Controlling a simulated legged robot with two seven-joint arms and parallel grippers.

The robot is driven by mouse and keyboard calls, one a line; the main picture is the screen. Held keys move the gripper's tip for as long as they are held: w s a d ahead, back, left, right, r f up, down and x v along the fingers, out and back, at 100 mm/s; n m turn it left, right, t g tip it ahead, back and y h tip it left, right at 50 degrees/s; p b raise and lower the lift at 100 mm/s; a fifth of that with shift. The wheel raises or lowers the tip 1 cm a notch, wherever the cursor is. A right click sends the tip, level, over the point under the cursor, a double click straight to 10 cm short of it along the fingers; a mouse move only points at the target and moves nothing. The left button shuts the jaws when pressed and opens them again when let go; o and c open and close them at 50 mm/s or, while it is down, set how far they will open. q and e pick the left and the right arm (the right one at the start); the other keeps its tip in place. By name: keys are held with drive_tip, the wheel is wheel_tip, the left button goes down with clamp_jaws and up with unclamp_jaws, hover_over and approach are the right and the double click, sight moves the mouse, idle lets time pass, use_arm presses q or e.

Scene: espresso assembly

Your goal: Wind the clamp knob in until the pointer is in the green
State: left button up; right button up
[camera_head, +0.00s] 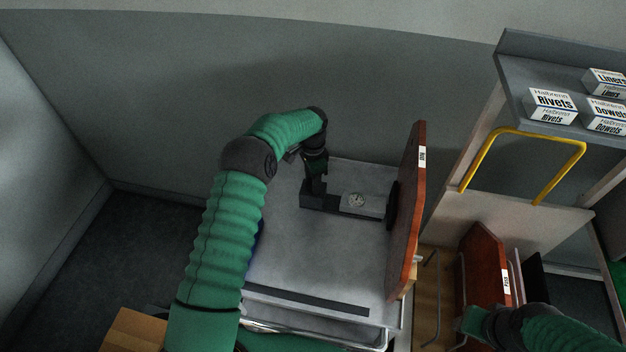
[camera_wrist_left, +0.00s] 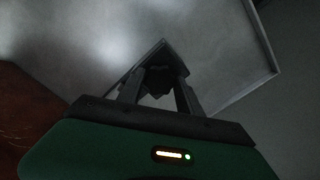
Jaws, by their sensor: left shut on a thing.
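The clamp (camera_head: 325,203) is a dark block on the grey bench top, with a round pale gauge (camera_head: 356,199) on its light right part. The gauge is too small to read its pointer or any green zone. My left gripper (camera_head: 316,178) reaches down over the clamp's left end. In the left wrist view its two fingers (camera_wrist_left: 158,88) are closed on a small dark knob (camera_wrist_left: 158,78); in the head view the knob is mostly hidden by the gripper. My right arm shows at the lower right, but its fingers cannot be made out.
A reddish-brown board (camera_head: 408,215) stands upright at the bench's right edge, close to the clamp. A second brown board (camera_head: 484,270) stands beyond it. A shelf (camera_head: 535,62) with small labelled boxes and a yellow rail (camera_head: 521,135) are on the right. The bench front is mostly clear.

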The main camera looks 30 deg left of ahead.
use_arm(q)
drive_tip(key=o, duration=1.4)
drive_tip(key=shift+c, duration=0.2)
wheel_tip(320, 180, up, 17)
drive_tip(key=b, duration=0.1)
drive_tip(key=shift+f, duration=0.15)
drive_tip(key=s+d+f+n+t, duration=0.1)
drive_tip(key=s+d+f+n, duration=0.15)
drive_tip(key=s+d, duration=0.65)
drive_tip(key=s+f+n, duration=0.2)
drive_tip(key=s, duration=0.7)
drive_tip(key=s+d+f+n+t, duration=0.1)
drive_tip(key=s+f+n, duration=0.1)
drive_tip(key=s, duration=0.7)
drive_tip(key=shift+s+d+n+t, duration=0.25)
drive_tip(key=shift+s+n+t, duration=0.05)
drive_tip(key=shift+n, duration=0.55)
